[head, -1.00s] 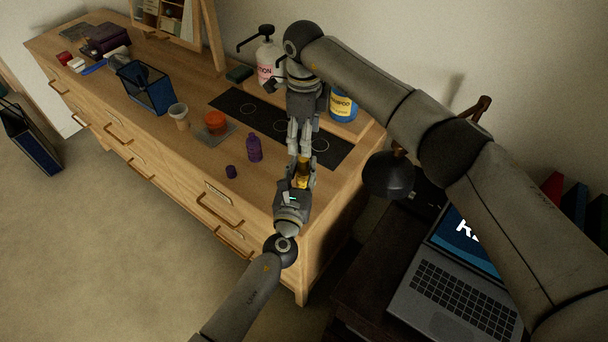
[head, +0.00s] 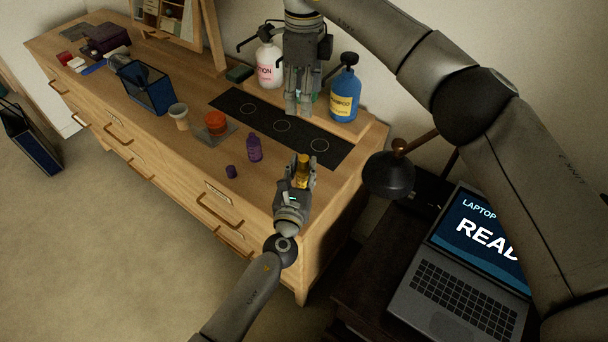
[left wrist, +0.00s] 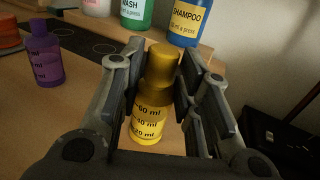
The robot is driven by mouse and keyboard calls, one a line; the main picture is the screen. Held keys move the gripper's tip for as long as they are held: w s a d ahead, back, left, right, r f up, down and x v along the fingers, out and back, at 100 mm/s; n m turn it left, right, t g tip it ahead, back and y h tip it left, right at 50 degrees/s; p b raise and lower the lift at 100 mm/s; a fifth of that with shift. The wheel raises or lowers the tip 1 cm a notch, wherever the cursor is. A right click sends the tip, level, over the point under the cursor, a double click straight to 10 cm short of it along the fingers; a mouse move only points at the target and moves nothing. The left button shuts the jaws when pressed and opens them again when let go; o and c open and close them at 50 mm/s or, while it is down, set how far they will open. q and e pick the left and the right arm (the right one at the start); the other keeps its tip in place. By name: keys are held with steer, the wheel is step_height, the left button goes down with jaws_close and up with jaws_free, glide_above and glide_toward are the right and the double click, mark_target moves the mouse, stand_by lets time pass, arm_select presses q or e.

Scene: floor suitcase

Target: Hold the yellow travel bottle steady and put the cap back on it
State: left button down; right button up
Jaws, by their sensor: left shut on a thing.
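The yellow travel bottle (head: 301,182) stands upright between the fingers of my left gripper (head: 303,166), near the counter's front right corner. In the left wrist view the bottle (left wrist: 150,122) shows volume marks, with both fingers alongside it. A darker yellow cap (left wrist: 163,62) sits on top of its neck and looks roughly straight; how tightly it sits cannot be told. My right gripper (head: 298,108) points down above the back of the counter, apart from the bottle. No cap shows in it, and its finger gap is unclear.
A purple bottle (head: 254,148) and purple cap (head: 231,172) stand left of the yellow bottle. An orange jar (head: 216,122) is farther left. Lotion (head: 269,65) and shampoo (head: 343,97) bottles stand at the back. A lamp (head: 388,176) is to the right.

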stand_by(0.3)
arm_select(q)
steer(key=c, duration=1)
jaws_free()
steer(key=s, duration=0.4)
steer(key=s+a, duration=0.1)
steer(key=s, duration=0.3)
steer(key=s+a, duration=0.1)
steer(key=s, duration=0.2)
steer(key=shift+s+a, duration=0.2)
steer(key=shift+s, duration=0.2)
